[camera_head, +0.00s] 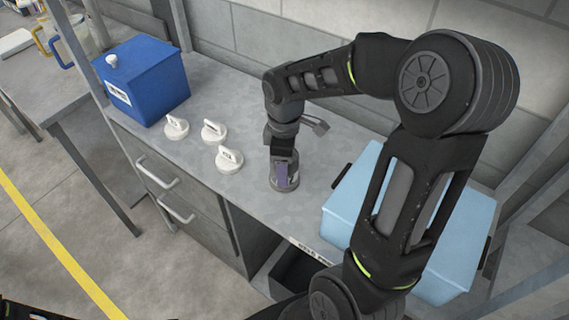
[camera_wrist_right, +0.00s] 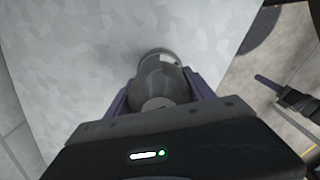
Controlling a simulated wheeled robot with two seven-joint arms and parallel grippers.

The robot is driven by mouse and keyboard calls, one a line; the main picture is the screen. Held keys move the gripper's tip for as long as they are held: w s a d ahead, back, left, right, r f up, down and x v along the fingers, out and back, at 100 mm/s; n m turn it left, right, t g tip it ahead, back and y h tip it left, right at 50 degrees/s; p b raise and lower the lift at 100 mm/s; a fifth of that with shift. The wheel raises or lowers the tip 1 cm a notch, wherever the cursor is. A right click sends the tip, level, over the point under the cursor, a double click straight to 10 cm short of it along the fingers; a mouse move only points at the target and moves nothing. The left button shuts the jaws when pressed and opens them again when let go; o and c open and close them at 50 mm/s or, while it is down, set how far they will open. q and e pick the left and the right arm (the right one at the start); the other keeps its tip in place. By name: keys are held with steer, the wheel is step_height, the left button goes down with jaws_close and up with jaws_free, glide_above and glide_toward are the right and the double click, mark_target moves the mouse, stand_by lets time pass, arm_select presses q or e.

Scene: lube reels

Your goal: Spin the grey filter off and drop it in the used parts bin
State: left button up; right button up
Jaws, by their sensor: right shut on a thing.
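The grey filter (camera_wrist_right: 160,80) is a dark grey cylinder between the purple-lined fingers of my right gripper (camera_wrist_right: 158,98) in the right wrist view. In the head view, my right gripper (camera_head: 284,172) points down onto the filter (camera_head: 285,186) over the grey bench top, shut on it. The gripper hides much of the filter, and I cannot tell what is under it. A black container (camera_head: 298,270) stands open below the bench's front edge, under a label; I cannot tell whether it is the used parts bin.
A blue box (camera_head: 145,80) with a white knob stands at the far left. A light blue bin (camera_head: 352,200) with black handles is at the right, partly behind my arm.

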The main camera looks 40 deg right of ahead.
steer(key=n, duration=0.2)
steer(key=n+p, duration=0.1)
steer(key=shift+s+a+f+n, duration=0.1)
steer(key=shift+s+f+n, duration=0.1)
steer(key=shift+f+n, duration=0.15)
steer(key=shift+n, duration=0.55)
steer(key=shift+n+p, duration=0.4)
steer(key=shift+n, duration=0.6)
steer(key=shift+w+r+p, duration=0.15)
steer(key=shift+r+p, duration=0.35)
steer(key=shift+r, duration=0.25)
steer(key=shift+w+r+p, duration=0.1)
steer(key=shift+r+p, duration=0.4)
steer(key=shift+r, duration=0.2)
steer(key=shift+r, duration=0.1)
steer(key=shift+r, duration=1.9)
